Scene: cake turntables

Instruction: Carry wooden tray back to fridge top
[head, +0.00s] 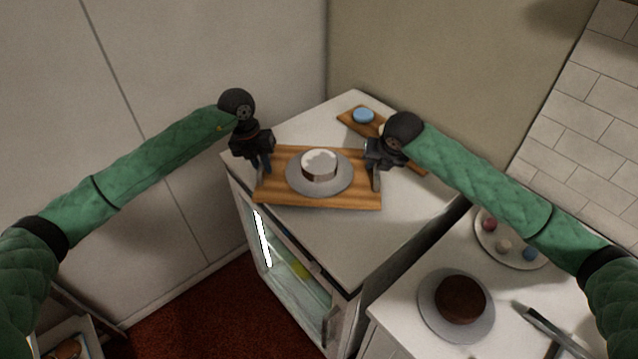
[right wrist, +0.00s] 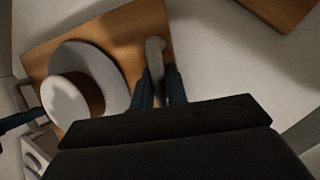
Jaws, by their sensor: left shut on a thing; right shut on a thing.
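The wooden tray (head: 330,198) is over the white fridge top (head: 325,235) in the head view. I cannot tell whether it rests on the surface or hangs just above it. A grey turntable (head: 343,183) with a small white-topped brown cake (head: 319,165) stands on the tray. My left gripper (head: 264,168) is shut on the tray's left end. My right gripper (head: 376,178) is shut on the handle at the right end. In the right wrist view, the tray (right wrist: 98,38) shows with its grey handle (right wrist: 155,55) between my right fingers (right wrist: 160,92).
Behind my right gripper a wooden board (head: 350,120) holds a blue round item (head: 363,115). The fridge has a glass door (head: 290,275). To the right, a white counter (head: 400,315) holds a chocolate cake (head: 461,299) on a grey turntable (head: 428,310) and a plate (head: 519,262) of small coloured items.

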